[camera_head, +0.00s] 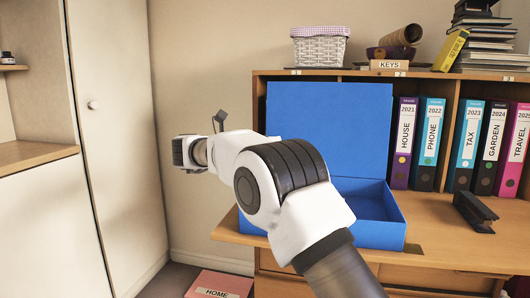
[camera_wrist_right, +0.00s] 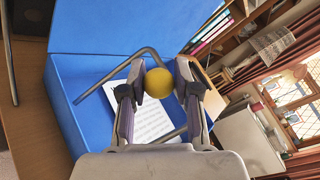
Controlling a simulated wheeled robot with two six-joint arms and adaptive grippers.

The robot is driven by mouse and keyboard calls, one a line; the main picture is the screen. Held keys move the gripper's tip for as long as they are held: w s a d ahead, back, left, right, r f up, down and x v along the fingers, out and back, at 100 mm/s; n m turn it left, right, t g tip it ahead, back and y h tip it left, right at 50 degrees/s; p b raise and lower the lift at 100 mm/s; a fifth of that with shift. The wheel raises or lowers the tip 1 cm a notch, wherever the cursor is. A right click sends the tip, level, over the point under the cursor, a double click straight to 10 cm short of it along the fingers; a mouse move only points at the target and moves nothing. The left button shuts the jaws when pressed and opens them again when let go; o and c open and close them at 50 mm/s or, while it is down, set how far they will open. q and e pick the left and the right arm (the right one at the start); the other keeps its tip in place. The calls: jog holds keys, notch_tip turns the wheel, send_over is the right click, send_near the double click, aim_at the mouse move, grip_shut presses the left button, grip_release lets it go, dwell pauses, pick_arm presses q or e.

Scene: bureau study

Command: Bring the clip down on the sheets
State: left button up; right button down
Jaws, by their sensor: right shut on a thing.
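An open blue box file stands on the desk, its lid (camera_head: 335,125) upright at the back and its tray (camera_head: 378,234) in front. In the right wrist view, printed sheets (camera_wrist_right: 150,122) lie inside the box. The clip (camera_wrist_right: 118,76) is a bent grey metal rod with a yellow knob (camera_wrist_right: 159,82), raised above the sheets. My right gripper (camera_wrist_right: 161,88) has its fingers on either side of the knob and is shut on it. In the head view my right arm hides this gripper, the clip and the sheets. My left gripper is not in view.
Several upright binders (camera_head: 430,145) stand on the right, with a black stapler (camera_head: 474,211) in front. A basket (camera_head: 320,46) and stacked books (camera_head: 492,45) sit on the shelf top. A pink HOME folder (camera_head: 219,285) lies low at the left. The desk right of the box is mostly clear.

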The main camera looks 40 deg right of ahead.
jog(key=s+d+f+m+t+y+b, duration=0.1)
jog(key=s+d+f+m+y+b, duration=0.1)
jog(key=b, duration=0.5)
jog(key=shift+s+d+f+m+t+y, duration=0.35)
jog(key=shift+s+d+m+y, duration=0.35)
jog(key=shift+s+d+y, duration=0.4)
jog(key=shift+s+a, duration=0.15)
jog(key=c, duration=0.8)
grip_release()
jog(key=v, duration=1.2)
jog(key=shift+f, duration=0.1)
